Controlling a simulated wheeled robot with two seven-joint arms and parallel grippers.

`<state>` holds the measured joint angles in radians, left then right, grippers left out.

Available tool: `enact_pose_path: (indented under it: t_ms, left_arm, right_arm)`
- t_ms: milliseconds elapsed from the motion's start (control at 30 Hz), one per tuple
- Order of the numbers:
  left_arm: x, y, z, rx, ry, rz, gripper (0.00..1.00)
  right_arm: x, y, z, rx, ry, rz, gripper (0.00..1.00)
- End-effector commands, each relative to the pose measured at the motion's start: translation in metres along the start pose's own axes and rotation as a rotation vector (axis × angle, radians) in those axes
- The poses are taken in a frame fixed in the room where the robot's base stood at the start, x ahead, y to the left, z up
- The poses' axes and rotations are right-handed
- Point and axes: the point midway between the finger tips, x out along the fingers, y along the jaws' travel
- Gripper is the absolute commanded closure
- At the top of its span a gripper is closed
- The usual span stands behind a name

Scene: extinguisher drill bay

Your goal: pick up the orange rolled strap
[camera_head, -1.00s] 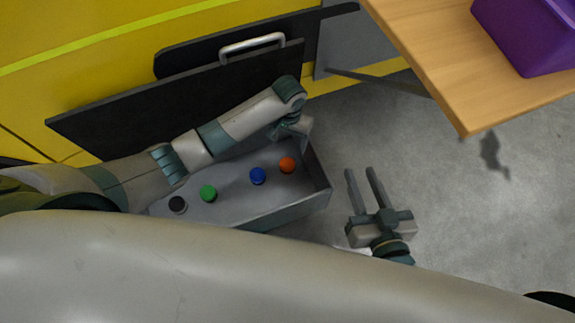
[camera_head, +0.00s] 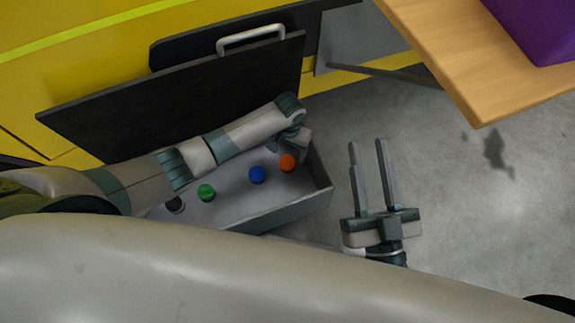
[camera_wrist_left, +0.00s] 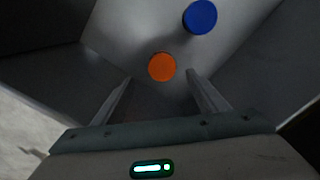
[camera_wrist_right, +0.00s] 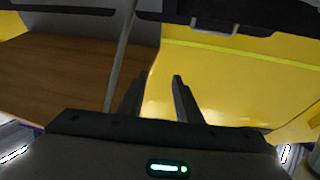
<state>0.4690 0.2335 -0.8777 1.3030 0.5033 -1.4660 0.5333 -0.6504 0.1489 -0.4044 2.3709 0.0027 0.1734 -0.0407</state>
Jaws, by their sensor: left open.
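The orange rolled strap (camera_head: 287,163) is a small round roll at the right end of the open grey drawer (camera_head: 290,213). My left gripper (camera_head: 301,146) is just beside and above it in the head view, pointing down into the drawer. In the left wrist view the orange rolled strap (camera_wrist_left: 162,67) lies ahead, between the lines of the two open fingers (camera_wrist_left: 158,85) and beyond their tips; nothing is held. My right gripper (camera_head: 367,141) is open and empty over the floor, right of the drawer. It also shows open in the right wrist view (camera_wrist_right: 160,78).
Blue (camera_head: 257,175), green (camera_head: 206,192) and black (camera_head: 175,204) rolls lie left in the same drawer. A black panel with a handle (camera_head: 250,38) stands behind it. A wooden table (camera_head: 450,50) with a purple bin (camera_head: 540,25) is at upper right. Grey floor is clear at right.

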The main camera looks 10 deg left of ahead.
Motion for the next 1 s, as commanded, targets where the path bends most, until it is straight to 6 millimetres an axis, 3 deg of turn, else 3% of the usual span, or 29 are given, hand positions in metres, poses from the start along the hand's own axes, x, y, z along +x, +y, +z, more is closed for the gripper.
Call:
enact_pose_path:
  t_ms: [200,400,833,1000]
  left_arm:
    - [0.024,0.0,0.0,0.0,-0.001,-0.001,0.33]
    - [0.035,0.0,0.0,0.0,0.0,-0.001,0.33]
    - [0.037,0.0,0.0,0.0,0.0,0.0,0.33]
    - [0.047,-0.001,0.0,0.0,-0.001,-0.001,0.33]
  right_arm:
    - [-0.005,-0.006,-0.026,-0.003,0.157,-0.011,0.69]
    - [-0.008,-0.008,-0.044,-0.007,0.252,-0.016,0.69]
    - [-0.009,-0.008,-0.048,-0.008,0.271,-0.017,0.69]
    - [-0.008,-0.005,-0.052,-0.014,0.311,-0.017,0.69]
